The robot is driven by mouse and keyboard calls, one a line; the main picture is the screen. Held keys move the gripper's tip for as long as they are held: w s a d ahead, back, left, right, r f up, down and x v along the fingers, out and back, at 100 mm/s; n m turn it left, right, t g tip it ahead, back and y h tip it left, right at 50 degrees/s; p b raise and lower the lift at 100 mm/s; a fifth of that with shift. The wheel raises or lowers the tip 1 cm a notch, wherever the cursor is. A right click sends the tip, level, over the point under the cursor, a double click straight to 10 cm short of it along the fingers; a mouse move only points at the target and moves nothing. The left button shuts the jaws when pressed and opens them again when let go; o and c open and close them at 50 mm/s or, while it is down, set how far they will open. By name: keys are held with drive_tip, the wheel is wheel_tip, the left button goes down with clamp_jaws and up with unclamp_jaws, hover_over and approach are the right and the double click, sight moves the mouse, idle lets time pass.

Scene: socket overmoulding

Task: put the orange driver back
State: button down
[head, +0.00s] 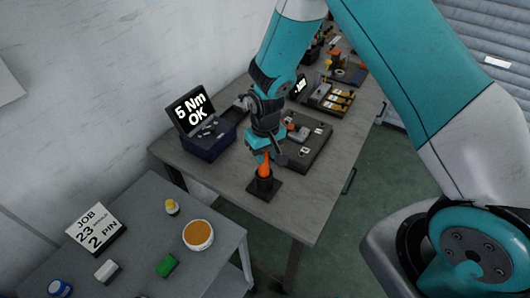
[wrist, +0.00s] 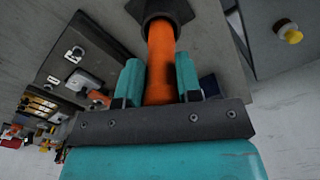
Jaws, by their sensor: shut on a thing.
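The orange driver (head: 265,166) stands upright, its lower end in a dark round holder (head: 264,184) on a square base at the table's near end. My gripper (head: 264,154) is above the holder and shut on the driver's upper part. In the wrist view the orange driver (wrist: 161,60) lies between the two teal fingers (wrist: 160,82), and its far end enters the black holder (wrist: 168,8). The holder's rim hides that end, so I cannot tell how deep it sits.
A dark tray with parts (head: 308,145) lies just behind the holder. A tester box reading "5 Nm OK" (head: 208,140) stands to the left. A lower grey table (head: 140,240) at front left carries a job sign (head: 95,229), an orange-topped tub (head: 198,235) and a green block (head: 167,266).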

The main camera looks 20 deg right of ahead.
drive_tip(key=shift+f, duration=0.2)
drive_tip(key=c, duration=0.8)
unclamp_jaws()
drive_tip(key=shift+r, duration=0.1)
wheel_tip(320, 180, up, 12)
drive_tip(key=b, duration=0.3)
drive_tip(key=shift+b, duration=0.3)
drive_tip(key=s+a+r+n+y, duration=0.1)
drive_tip(key=s+r, duration=0.3)
drive_tip(key=s, duration=0.4)
drive_tip(key=s+a+r+n+y, duration=0.1)
drive_tip(key=s+r, duration=0.3)
drive_tip(key=s, duration=0.4)
drive_tip(key=s+a+r+n+y, duration=0.2)
drive_tip(key=s+r, duration=0.3)
drive_tip(key=s, duration=0.3)
drive_tip(key=shift+a+r+n, duration=0.1)
drive_tip(key=shift+a+n, duration=0.3)
drive_tip(key=shift+n, duration=0.3)
